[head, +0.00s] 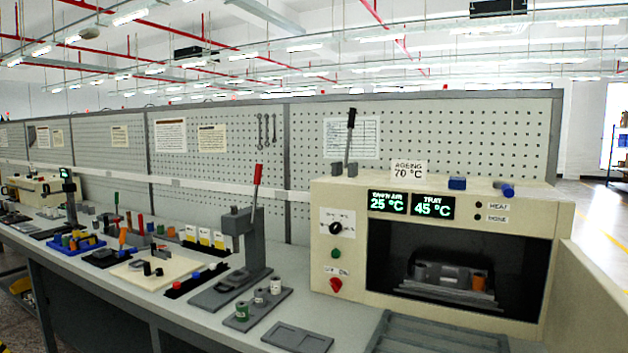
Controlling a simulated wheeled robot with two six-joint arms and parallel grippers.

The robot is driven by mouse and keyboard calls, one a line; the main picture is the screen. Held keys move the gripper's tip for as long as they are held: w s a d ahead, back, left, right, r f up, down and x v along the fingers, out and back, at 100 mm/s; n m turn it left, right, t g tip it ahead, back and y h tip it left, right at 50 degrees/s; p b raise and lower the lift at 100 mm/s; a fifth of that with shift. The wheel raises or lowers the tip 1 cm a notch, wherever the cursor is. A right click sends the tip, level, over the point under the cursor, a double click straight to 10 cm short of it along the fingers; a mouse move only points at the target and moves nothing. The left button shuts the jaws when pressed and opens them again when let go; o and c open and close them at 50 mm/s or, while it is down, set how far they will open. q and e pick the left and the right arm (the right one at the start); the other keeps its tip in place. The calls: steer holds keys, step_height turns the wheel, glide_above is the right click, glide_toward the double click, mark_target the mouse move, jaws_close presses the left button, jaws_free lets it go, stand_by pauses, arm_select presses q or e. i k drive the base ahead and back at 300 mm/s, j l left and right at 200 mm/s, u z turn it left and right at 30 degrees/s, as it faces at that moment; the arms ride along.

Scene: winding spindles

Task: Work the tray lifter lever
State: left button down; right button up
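A lever with a black grip (351,119) stands nearly upright on the top left of the cream ageing oven (345,200). It leans slightly right, and its foot sits between small grey blocks. I take it for the tray lifter lever, though no label on it is readable. Inside the oven's dark opening is a grey tray (447,297) carrying grey parts and an orange one. The displays read 25 °C and 45 °C. Neither of my grippers is in view.
A hand press with a red-handled lever (257,175) stands left of the oven. A grey holder (262,312) with several small cylinders is in front of it. A cream panel (593,285) stands at the oven's right. Small blue items lie on the oven top.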

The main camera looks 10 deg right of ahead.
mark_target(352, 113)
steer(key=i+j+z, duration=0.1)
steer(key=i+z, duration=0.3)
steer(key=i+j+z, duration=0.15)
steer(key=z, duration=0.25)
steer(key=i+j+z, duration=0.5)
steer(key=z, duration=0.25)
steer(key=i+j+z, duration=0.25)
steer(key=j, duration=0.15)
steer(key=j+z, duration=0.25)
steer(key=j, duration=0.15)
steer(key=i+j+z, duration=0.15)
steer(key=j+z, duration=0.15)
steer(key=j, duration=0.15)
